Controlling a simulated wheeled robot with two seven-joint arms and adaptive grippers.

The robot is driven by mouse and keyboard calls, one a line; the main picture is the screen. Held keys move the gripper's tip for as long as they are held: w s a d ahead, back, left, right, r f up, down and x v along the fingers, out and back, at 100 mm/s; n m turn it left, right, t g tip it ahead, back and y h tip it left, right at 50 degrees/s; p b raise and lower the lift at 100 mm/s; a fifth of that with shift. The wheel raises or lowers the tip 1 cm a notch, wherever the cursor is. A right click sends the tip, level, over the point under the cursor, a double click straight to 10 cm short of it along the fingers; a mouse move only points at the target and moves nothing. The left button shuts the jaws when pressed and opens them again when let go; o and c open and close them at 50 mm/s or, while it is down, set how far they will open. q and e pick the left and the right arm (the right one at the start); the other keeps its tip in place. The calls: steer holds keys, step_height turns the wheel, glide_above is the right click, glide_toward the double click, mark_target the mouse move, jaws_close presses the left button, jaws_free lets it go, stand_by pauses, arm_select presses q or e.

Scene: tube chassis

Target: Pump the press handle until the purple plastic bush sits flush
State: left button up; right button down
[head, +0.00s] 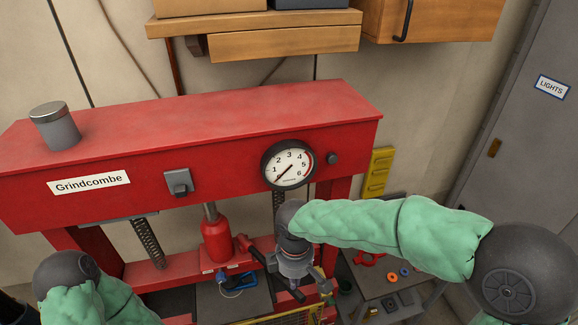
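The red press (190,130) spans the left and middle of the head view. Its red bottle jack (216,241) stands under the top beam. A dark press handle (252,252) slants from beside the jack down to the right, towards my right gripper (298,288). That gripper points down at the handle's far end, in front of the press. Its fingers are small and partly hidden, so I cannot tell whether they are closed around the handle. My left arm shows at the bottom left, with its gripper out of view. I cannot make out the purple bush.
A round gauge (288,165) on the beam has its needle pointing lower left. A blue object (238,282) lies below the jack. A grey tin (54,126) stands on the beam.

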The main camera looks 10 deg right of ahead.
step_height(320, 180, down, 16)
steer(key=r+b, duration=0.1)
steer(key=b, duration=1)
step_height(320, 180, up, 15)
steer(key=p, duration=1.3)
steer(key=shift+r, duration=0.15)
steer(key=shift+f+b, duration=5.85)
steer(key=shift+f, duration=2.25)
step_height(320, 180, up, 16)
steer(key=p, duration=1.2)
steer(key=shift+f, duration=0.1)
